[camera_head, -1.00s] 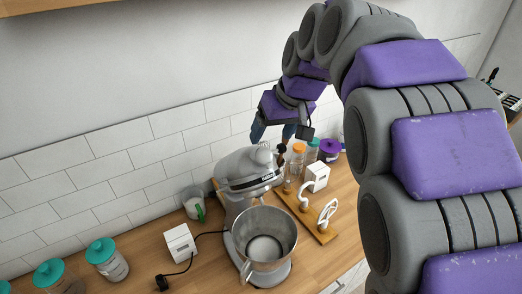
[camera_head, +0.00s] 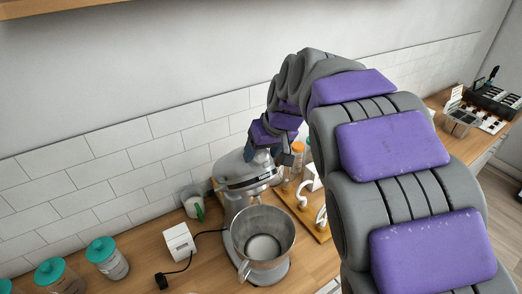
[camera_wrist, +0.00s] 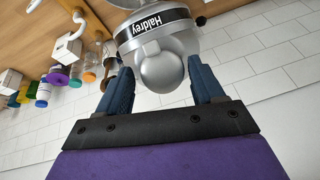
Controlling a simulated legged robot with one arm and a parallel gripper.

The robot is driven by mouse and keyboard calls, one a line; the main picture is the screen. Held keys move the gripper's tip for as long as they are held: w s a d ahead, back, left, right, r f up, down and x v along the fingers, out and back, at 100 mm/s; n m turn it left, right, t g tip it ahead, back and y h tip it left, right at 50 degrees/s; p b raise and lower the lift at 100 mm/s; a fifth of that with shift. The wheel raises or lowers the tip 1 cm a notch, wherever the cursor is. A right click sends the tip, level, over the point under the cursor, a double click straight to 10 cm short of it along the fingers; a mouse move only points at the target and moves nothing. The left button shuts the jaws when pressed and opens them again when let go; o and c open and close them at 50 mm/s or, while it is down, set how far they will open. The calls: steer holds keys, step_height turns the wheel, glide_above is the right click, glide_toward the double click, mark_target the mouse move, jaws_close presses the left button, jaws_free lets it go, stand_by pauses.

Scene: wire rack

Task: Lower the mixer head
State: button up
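The silver stand mixer (camera_head: 238,212) stands on the wooden counter against the tiled wall, with its metal bowl (camera_head: 263,236) in front. Its head (camera_head: 238,174) looks tilted up, the bowl's mouth uncovered below it. In the wrist view the rounded end of the head (camera_wrist: 160,62), with a black label band, lies between my two blue fingers. My gripper (camera_wrist: 161,84) is open, with gaps visible on both sides of the head. In the head view my gripper (camera_head: 262,146) is at the mixer head's upper end; the arm partly hides that area.
A wooden board (camera_head: 312,223) with white hooks lies right of the mixer. Jars with coloured lids stand behind it, partly hidden by my arm. A white box (camera_head: 180,242) with a black cord and teal-lidded jars (camera_head: 107,256) are to the left.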

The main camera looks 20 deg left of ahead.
steer(key=shift+d, duration=0.1)
steer(key=shift+c, duration=0.7)
steer(key=shift+s+a, duration=0.15)
steer(key=shift+a, duration=0.05)
steer(key=c, duration=0.5)
jaws_close()
steer(key=shift+f, duration=0.1)
